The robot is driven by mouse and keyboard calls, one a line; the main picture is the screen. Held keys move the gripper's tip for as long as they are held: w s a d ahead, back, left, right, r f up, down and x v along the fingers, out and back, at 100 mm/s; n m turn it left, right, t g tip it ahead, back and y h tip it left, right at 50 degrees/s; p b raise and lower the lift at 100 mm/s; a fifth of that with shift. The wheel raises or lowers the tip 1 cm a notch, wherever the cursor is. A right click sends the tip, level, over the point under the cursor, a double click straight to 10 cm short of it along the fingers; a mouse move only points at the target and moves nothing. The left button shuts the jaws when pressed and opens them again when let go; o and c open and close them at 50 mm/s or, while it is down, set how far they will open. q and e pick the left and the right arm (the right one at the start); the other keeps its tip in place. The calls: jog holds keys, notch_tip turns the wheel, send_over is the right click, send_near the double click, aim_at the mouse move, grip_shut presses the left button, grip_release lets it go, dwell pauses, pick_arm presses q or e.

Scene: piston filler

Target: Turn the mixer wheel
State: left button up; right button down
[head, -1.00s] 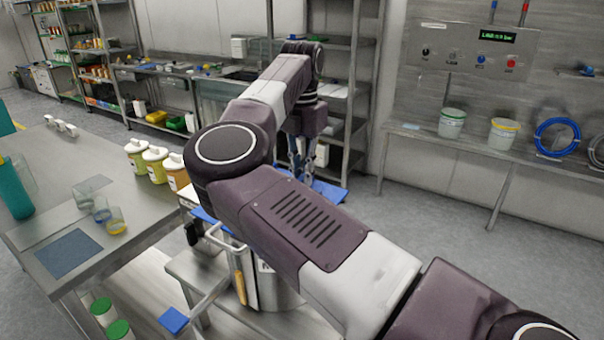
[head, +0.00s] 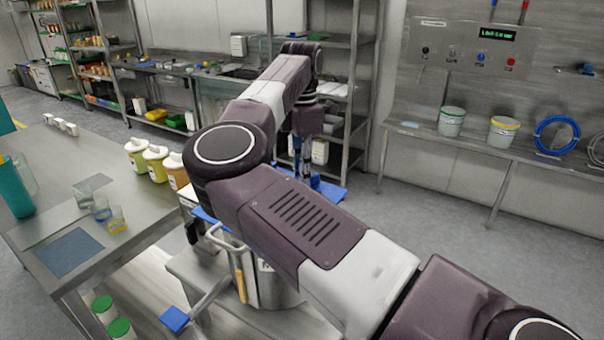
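My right arm reaches in from the lower right across the middle of the head view. Its gripper (head: 303,172) points down at the far end, over a blue flat part (head: 331,190). The fingers are small and partly shaded, so I cannot tell whether they are open or shut, or whether they touch anything. I cannot make out a mixer wheel; my arm covers much of the machine. A steel vessel (head: 275,292) with a bent handle shows partly below the arm. My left gripper is not in view.
A steel table (head: 150,213) at left holds several yellow and orange jars (head: 155,164), cups and a blue mat (head: 68,252). A wall shelf at right holds two white buckets (head: 451,122) and a blue hose coil (head: 556,137). Floor at right is clear.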

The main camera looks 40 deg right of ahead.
jog(key=shift+w+r, duration=0.1)
jog(key=shift+r, duration=0.05)
jog(key=c, duration=1.9)
grip_release()
jog(key=shift+c, duration=0.2)
notch_tip(320, 180, up, 12)
